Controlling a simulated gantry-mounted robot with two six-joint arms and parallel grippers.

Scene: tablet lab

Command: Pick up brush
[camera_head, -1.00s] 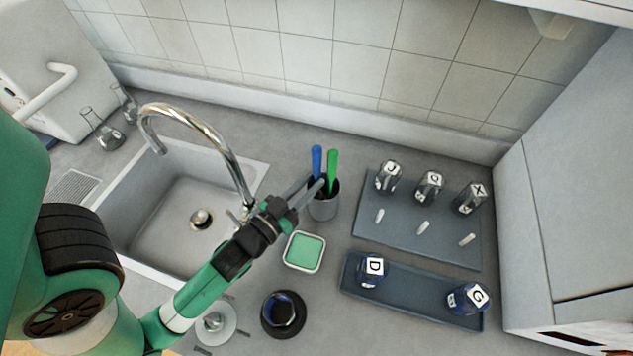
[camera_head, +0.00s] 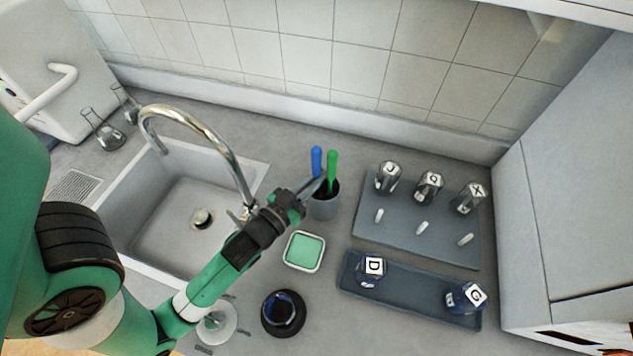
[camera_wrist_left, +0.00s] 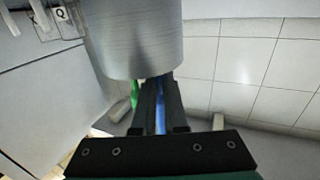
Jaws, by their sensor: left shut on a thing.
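A blue-handled brush (camera_head: 316,160) and a green-handled one (camera_head: 332,168) stand upright in a grey cup (camera_head: 324,207) right of the sink. Their lower ends are hidden inside the cup. My left gripper (camera_head: 317,184) reaches in from the left at the cup's rim and is shut on the blue handle. In the left wrist view the blue handle (camera_wrist_left: 160,118) lies between the two fingers, and the green handle (camera_wrist_left: 134,94) is outside them. The cup (camera_wrist_left: 138,40) is close in front of the fingertips there. My right gripper is not in view.
The sink (camera_head: 185,215) with its chrome faucet (camera_head: 215,150) lies to the left. A green-topped square dish (camera_head: 304,251) and a dark round container (camera_head: 283,313) are in front. Two trays (camera_head: 400,225) (camera_head: 410,302) with lettered bottles are right. A tiled wall stands behind.

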